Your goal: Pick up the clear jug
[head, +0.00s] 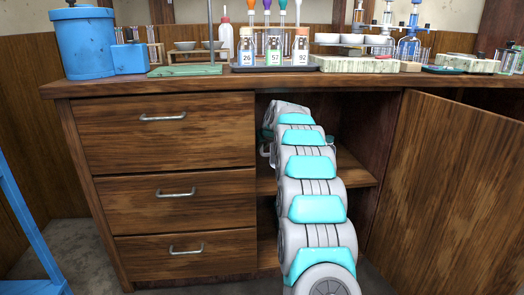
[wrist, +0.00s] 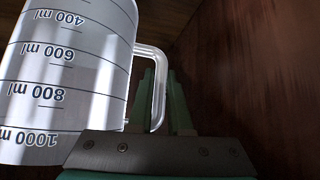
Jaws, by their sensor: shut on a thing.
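The clear jug (wrist: 65,75) fills the left of the wrist view, with dark volume marks that appear upside down there. Its clear handle (wrist: 158,90) stands out on its right side. My gripper (wrist: 162,85) has its two green fingers on either side of the handle and is shut on it. In the head view my arm reaches into the open cabinet and hides most of what is at its end. I cannot tell from these views whether the jug touches the shelf.
The cabinet shelf (head: 352,172) and the wooden side walls close in around my arm. The cabinet door (head: 450,190) stands open at the right. Drawers (head: 170,190) are at the left. The counter (head: 230,81) above holds bottles, a blue container (head: 84,42) and glassware.

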